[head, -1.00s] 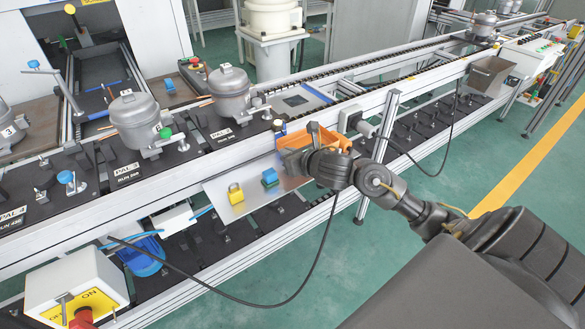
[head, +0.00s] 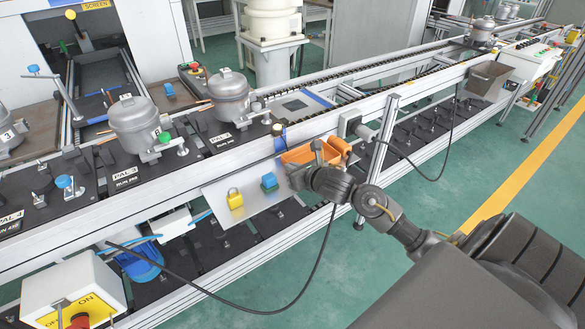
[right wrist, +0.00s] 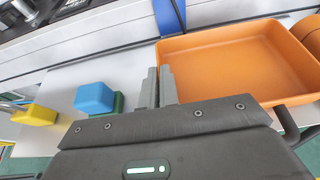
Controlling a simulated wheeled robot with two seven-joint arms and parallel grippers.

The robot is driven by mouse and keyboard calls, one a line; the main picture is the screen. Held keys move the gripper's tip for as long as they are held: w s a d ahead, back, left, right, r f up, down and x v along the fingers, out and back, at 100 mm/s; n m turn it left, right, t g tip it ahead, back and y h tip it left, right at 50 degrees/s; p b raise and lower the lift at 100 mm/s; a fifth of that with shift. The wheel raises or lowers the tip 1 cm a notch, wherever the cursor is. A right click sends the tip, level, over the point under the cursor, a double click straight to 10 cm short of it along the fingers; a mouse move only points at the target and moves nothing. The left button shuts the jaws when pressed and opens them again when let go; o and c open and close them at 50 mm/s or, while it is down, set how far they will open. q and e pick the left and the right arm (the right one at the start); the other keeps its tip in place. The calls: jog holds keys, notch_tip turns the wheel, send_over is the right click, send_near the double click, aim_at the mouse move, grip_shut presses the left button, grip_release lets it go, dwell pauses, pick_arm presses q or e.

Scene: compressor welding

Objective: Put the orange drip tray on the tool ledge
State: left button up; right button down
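The orange drip tray (head: 297,156) is a shallow, open, empty box at the right end of the pale tool ledge (head: 213,190). In the right wrist view the tray (right wrist: 235,65) lies right of the fingers, over the ledge (right wrist: 55,92). I cannot tell whether its whole base touches the ledge. My right gripper (right wrist: 160,86) has its fingers close together at the tray's left wall, apparently with the wall between them. In the head view my right gripper (head: 303,172) is at the tray's front, partly hiding it. My left gripper is not in view.
A yellow padlock (head: 235,199) and a blue-and-green block (head: 269,183) stand on the ledge left of the tray. An orange cylinder (head: 340,145) is close to the tray's right side. The conveyor rail (head: 245,151) runs behind the ledge, and a black cable hangs in front.

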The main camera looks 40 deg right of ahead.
jog(key=shift+f, duration=0.15)
jog(key=c, duration=1.7)
grip_release()
jog(key=shift+r, duration=0.2)
jog(key=v, duration=1.2)
jog(key=shift+a, duration=0.1)
